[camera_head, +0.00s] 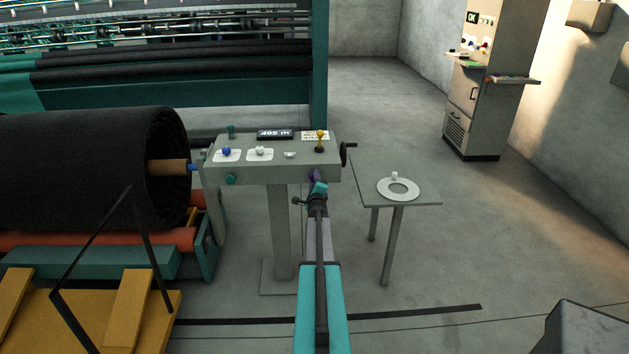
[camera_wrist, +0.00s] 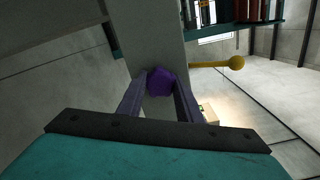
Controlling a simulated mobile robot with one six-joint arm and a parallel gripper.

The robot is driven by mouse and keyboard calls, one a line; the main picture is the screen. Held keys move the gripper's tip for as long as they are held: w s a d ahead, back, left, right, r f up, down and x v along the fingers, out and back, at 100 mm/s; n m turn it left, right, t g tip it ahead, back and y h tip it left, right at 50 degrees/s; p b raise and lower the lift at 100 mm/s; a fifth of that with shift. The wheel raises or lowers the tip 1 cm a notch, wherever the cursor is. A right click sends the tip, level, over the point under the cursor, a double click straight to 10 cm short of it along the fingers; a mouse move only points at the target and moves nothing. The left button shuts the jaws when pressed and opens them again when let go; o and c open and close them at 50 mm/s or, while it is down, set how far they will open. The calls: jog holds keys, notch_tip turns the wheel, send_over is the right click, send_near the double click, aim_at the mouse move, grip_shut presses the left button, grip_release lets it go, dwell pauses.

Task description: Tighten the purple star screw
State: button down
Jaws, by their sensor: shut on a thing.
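The purple star screw (camera_head: 314,175) sits on the front face of the grey control box (camera_head: 255,174), near its right end. In the wrist view the screw (camera_wrist: 160,80) shows as a purple lobed knob against the grey box. My gripper (camera_head: 319,188) reaches up to it from the front. In the wrist view the two fingers of my gripper (camera_wrist: 160,92) are closed on either side of the screw and hold it. The screw's shank is hidden, so its depth in the box cannot be told.
A yellow lever (camera_head: 320,140) and a black crank (camera_head: 346,153) are near the box's right end. A blue knob (camera_head: 227,151) is at its left. A small table with a white ring (camera_head: 398,196) stands right. A large black roll (camera_head: 90,165) lies left.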

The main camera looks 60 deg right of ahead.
jog(key=shift+s+f, duration=0.1)
jog(key=c, duration=1.3)
grip_release()
jog(key=shift+o, duration=0.2)
jog(key=shift+a, duration=0.1)
jog(key=shift+b+v, duration=0.35)
jog(key=shift+v, duration=1.05)
jog(key=n+b, duration=1.4)
jog(key=n, duration=0.3)
jog(key=shift+b, duration=0.3)
